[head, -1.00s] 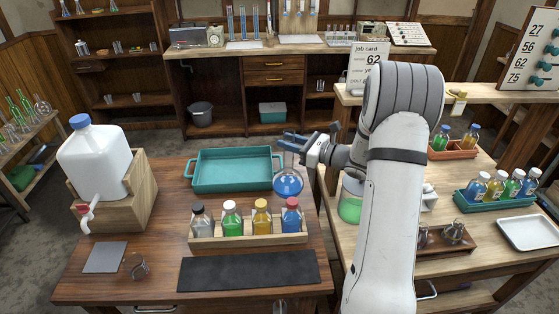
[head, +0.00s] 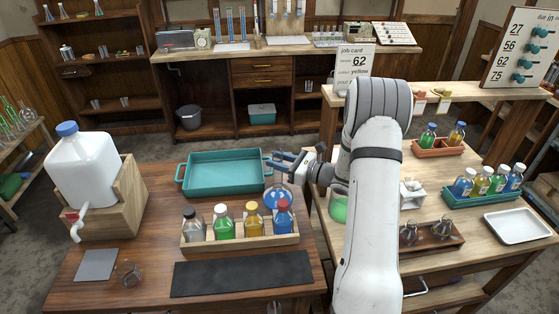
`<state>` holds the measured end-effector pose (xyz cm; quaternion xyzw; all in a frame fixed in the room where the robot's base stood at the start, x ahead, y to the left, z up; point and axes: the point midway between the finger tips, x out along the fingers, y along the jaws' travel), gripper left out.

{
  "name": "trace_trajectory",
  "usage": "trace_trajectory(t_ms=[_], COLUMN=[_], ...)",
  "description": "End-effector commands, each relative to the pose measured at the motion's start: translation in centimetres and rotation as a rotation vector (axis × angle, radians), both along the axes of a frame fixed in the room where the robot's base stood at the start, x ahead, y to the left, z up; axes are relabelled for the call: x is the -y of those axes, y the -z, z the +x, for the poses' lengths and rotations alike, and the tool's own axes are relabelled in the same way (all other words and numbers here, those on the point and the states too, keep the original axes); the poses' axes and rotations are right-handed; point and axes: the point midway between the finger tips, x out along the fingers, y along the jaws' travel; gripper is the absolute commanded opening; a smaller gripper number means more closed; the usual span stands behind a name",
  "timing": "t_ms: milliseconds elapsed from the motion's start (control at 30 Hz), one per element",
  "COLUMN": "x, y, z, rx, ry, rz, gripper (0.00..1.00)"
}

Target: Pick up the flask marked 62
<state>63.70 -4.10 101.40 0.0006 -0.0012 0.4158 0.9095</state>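A round glass flask with blue liquid (head: 278,195) is in the head view, just behind the red-capped bottle and right of the teal tray. A green-filled vessel (head: 338,208) stands on the right bench, partly hidden by my arm. The job card (head: 353,62) reads 62 and yellow.
A wooden rack (head: 240,243) holds several capped bottles in front of the flask. A teal tray (head: 222,188), a dark mat (head: 242,274) and a white jug (head: 80,170) share the table. Two small glass vessels sit in a brown tray (head: 450,241) on the right bench.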

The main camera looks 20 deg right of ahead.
Motion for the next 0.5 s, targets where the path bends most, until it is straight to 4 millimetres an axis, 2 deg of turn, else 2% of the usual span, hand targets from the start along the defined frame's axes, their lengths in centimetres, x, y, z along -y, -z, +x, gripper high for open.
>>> trace_trajectory(t_ms=[200,500], x=[-0.02,-0.06], y=[-0.04,-0.54], z=[0.01,0.01], rx=[0.0,0.0], ry=[0.0,-0.001], rz=[0.0,0.0], gripper=[0.5,0.5])
